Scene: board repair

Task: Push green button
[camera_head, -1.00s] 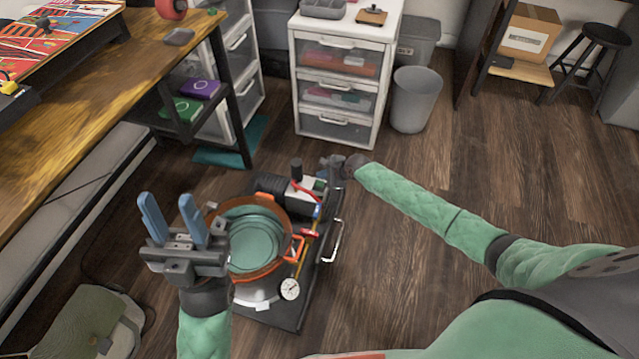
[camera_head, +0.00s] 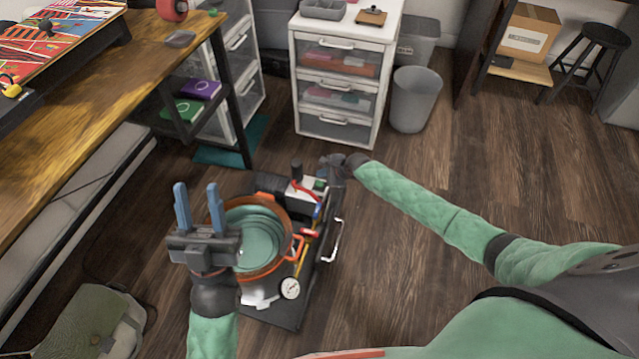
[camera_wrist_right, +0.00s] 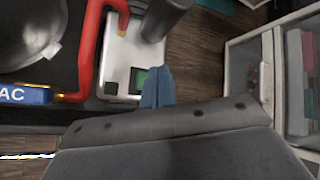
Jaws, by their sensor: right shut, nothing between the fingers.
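The green button (camera_wrist_right: 141,80) sits in a dark frame on a white box (camera_wrist_right: 117,62) in the right wrist view. My right gripper (camera_wrist_right: 156,84) is shut and empty, its blue fingertips over or right beside the button's right edge; I cannot tell whether they touch it. In the head view my right gripper (camera_head: 322,183) is at the white box (camera_head: 309,189) on the cart, and its hand hides part of the box's right side. My left gripper (camera_head: 198,208) is open and empty, its two blue fingers apart, in front of the copper-coloured pot's left side.
The cart carries the pot (camera_head: 258,238), a pressure gauge (camera_head: 290,288) and red hoses (camera_wrist_right: 85,60). A white drawer unit (camera_head: 338,85) stands behind it. A wooden workbench (camera_head: 110,85) is on the left. Open floor lies to the right.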

